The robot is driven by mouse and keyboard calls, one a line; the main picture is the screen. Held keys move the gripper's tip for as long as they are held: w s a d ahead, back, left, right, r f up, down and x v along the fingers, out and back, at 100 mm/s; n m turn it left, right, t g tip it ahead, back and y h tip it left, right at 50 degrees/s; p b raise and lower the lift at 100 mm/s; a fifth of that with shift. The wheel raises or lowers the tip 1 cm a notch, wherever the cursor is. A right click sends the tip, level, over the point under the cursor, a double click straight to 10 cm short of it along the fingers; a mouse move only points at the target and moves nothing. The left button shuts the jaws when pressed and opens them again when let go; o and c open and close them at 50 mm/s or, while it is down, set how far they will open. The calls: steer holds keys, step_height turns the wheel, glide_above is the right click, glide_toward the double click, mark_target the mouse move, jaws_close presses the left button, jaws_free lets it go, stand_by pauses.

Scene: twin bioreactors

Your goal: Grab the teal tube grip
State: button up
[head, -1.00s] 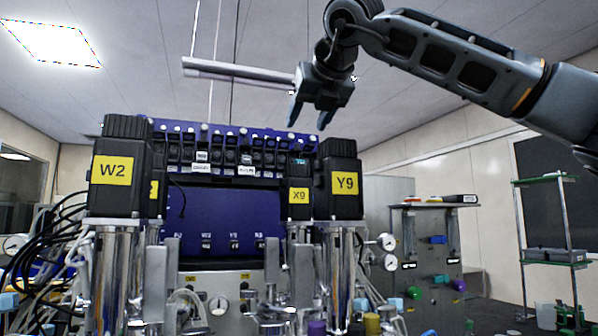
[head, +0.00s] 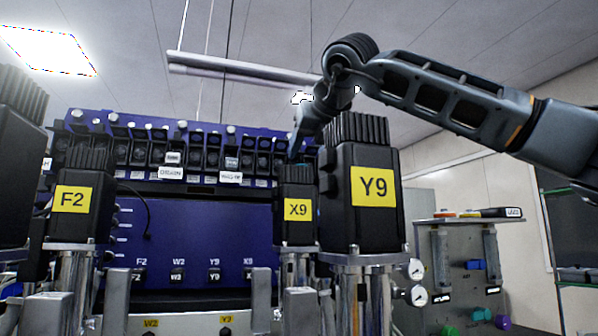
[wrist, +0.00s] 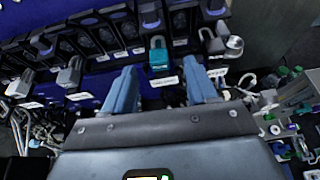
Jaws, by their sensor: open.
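The teal tube grip (wrist: 160,56) is a small teal block with a grey loop on top. It sits in the row of dark holders on the blue panel, with a white label just below it. In the wrist view my gripper (wrist: 158,72) is open, one blue-grey finger on each side of the grip in the picture. The grip shows beyond the fingertips, and I cannot tell the remaining gap. In the head view my gripper (head: 298,148) reaches down to the right end of the row, behind the X9 motor. The grip cannot be made out there.
The black Y9 motor (head: 362,195) stands tall right of my gripper, and the X9 motor (head: 296,207) stands below it. Grey grips (wrist: 70,72) hang along the row to the left. A bench with valves and gauges (head: 455,265) is at the right.

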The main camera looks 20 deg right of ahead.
steer(key=p+x, duration=0.2)
steer(key=x, duration=0.3)
steer(key=shift+w+p, duration=0.1)
steer(key=shift+p, duration=0.25)
steer(key=shift+r, duration=0.1)
jaws_close()
